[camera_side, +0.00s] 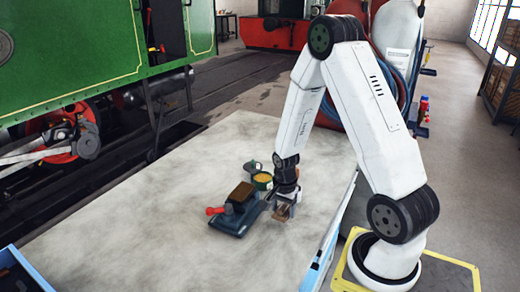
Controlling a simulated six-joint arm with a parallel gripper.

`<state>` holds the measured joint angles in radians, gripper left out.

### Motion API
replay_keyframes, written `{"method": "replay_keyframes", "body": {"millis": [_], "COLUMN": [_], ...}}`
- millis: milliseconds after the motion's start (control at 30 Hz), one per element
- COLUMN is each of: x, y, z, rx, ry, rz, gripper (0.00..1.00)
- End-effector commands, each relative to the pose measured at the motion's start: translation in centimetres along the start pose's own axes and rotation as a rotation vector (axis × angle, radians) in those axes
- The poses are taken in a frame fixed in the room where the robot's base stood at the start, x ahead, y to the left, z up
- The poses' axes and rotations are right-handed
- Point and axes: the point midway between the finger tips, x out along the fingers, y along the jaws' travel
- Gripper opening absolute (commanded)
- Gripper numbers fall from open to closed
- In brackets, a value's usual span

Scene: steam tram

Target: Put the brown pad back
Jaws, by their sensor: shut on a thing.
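My gripper (284,206) points down over the pale table top. It is shut on a small brown piece (281,214), which looks like the brown pad. The pad is just above the table or touching it; I cannot tell which. To its left, close by, stands a dark blue tool (228,222) with a red knob (214,211) and a brown and black block (242,192) on top. The gripper partly hides the pad.
A small tin with yellow contents (262,179) and a grey container (252,166) stand just behind the tool. The table top (150,230) is clear to the left and front. A blue tray (20,270) is at the lower left corner.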

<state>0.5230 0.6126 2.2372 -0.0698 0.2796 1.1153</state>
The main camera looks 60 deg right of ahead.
Motion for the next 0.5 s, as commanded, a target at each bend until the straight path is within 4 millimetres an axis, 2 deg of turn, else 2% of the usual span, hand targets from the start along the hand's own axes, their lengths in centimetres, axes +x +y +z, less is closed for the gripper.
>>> {"method": "replay_keyframes", "body": {"millis": [267,500], "x": [0.4,2.2], "y": [0.0,0.1], "z": [0.0,0.1], "rx": [0.000,0.001], "ry": [-0.001,-0.002], "rz": [0.001,0.003], "gripper": [0.14,0.14]}}
